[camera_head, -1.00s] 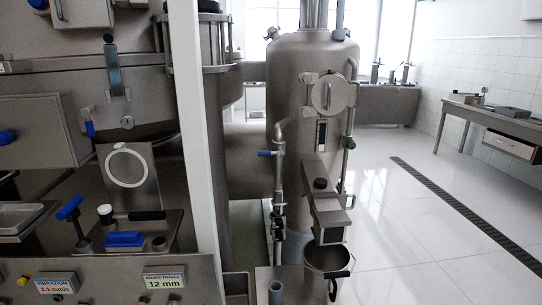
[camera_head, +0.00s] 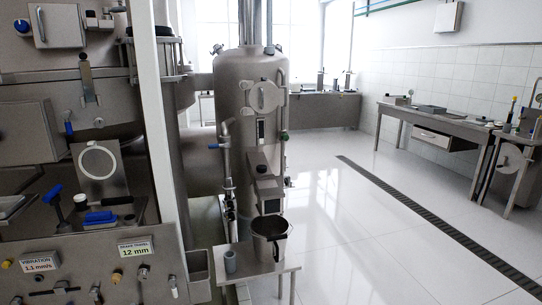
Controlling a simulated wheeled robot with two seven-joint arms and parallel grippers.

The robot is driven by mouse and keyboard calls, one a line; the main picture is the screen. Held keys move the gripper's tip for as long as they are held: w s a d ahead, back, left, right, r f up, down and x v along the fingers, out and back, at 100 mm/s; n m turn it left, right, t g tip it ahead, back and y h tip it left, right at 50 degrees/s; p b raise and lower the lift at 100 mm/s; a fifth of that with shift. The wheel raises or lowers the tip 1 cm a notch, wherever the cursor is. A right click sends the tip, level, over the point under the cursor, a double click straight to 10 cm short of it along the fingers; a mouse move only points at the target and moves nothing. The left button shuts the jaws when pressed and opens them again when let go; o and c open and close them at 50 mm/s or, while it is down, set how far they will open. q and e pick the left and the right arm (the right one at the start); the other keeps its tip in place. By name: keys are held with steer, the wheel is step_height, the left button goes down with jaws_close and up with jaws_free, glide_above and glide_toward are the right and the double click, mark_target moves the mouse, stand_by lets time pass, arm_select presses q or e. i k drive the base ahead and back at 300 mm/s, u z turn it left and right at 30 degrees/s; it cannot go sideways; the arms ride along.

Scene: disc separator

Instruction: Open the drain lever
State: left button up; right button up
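No lever in view is labelled as the drain lever, so I cannot tell which one it is. A small blue-handled lever (camera_head: 214,146) sits on the thin vertical pipe beside the steel tank (camera_head: 250,95). A blue T-handle (camera_head: 53,196) stands on the machine at the left. Another small blue handle (camera_head: 69,128) hangs below the machine's upper housing. A black lever handle (camera_head: 119,201) lies level beside a blue block (camera_head: 100,217). Neither of my grippers is in view.
A white post (camera_head: 157,130) rises before the machine. Benches line the back and right walls. The tiled floor (camera_head: 365,240) right of centre is clear, crossed by a drain grate (camera_head: 430,222).

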mark_target(226, 144)
steer(key=z, duration=0.95)
steer(key=k, duration=0.1)
steer(key=u, duration=1.85)
steer(key=i, duration=0.9)
steer(key=u, duration=0.05)
